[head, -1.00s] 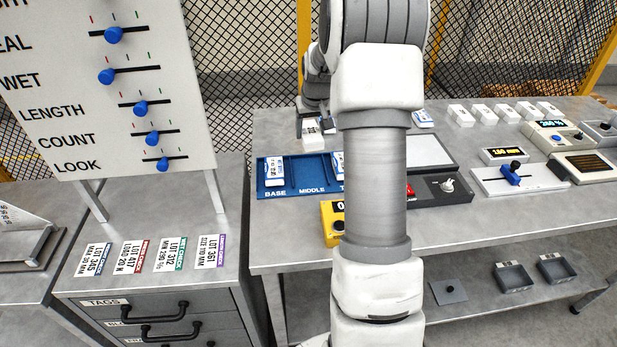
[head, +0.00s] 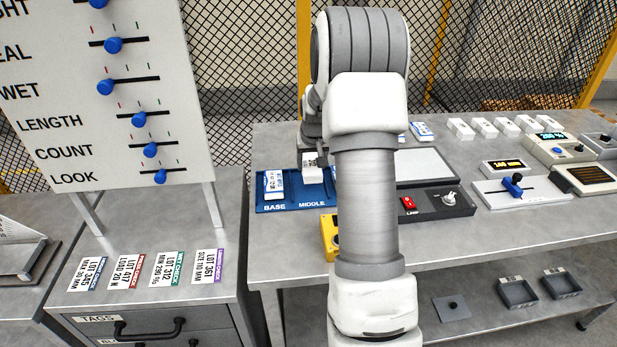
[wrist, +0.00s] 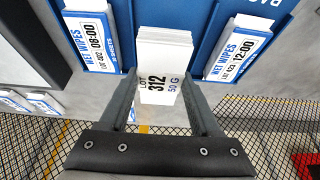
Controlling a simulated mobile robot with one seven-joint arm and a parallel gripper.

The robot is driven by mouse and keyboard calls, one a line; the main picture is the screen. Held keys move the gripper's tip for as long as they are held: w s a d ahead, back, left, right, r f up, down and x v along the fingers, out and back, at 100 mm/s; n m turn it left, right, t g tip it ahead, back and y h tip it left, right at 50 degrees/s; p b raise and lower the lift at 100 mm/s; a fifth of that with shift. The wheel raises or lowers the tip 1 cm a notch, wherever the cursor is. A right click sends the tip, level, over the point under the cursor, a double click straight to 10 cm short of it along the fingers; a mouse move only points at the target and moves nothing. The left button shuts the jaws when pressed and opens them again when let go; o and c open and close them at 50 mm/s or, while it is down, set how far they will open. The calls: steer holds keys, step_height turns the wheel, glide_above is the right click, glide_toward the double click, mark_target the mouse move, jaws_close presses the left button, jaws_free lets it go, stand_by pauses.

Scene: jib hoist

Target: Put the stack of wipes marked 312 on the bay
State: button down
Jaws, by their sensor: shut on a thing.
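A white stack of wipes (wrist: 163,55) printed "LOT 312 50 G" is between the two fingers of my gripper (wrist: 160,84), which is shut on it. In the head view the stack (head: 312,172) is over the middle part of the blue tray (head: 290,207), labelled BASE and MIDDLE there. My gripper (head: 311,158) comes in from behind it. I cannot tell whether the stack touches the tray. The tray's third bay is hidden behind my arm. A wet wipes packet (head: 274,184) stands in the base bay. In the wrist view, packets marked 08:00 (wrist: 92,42) and 12:00 (wrist: 237,48) flank the stack.
More blue-and-white packets (head: 421,131) lie behind the tray. A yellow box (head: 328,238) stands close in front of it. A lamp switch panel (head: 432,201) and a grey plate (head: 425,167) are to the right. A slider board (head: 100,100) stands at the left.

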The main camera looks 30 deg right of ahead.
mark_target(309, 187)
steer(key=shift+a+f, duration=0.4)
steer(key=shift+a, duration=0.05)
steer(key=shift+f, duration=1.85)
steer(key=shift+f, duration=0.1)
steer(key=shift+f, duration=0.15)
steer(key=shift+c, duration=1.9)
jaws_free()
steer(key=shift+r, duration=0.2)
steer(key=shift+r, duration=0.25)
steer(key=v, duration=1.1)
steer(key=shift+s+r, duration=0.2)
steer(key=shift+r, duration=0.05)
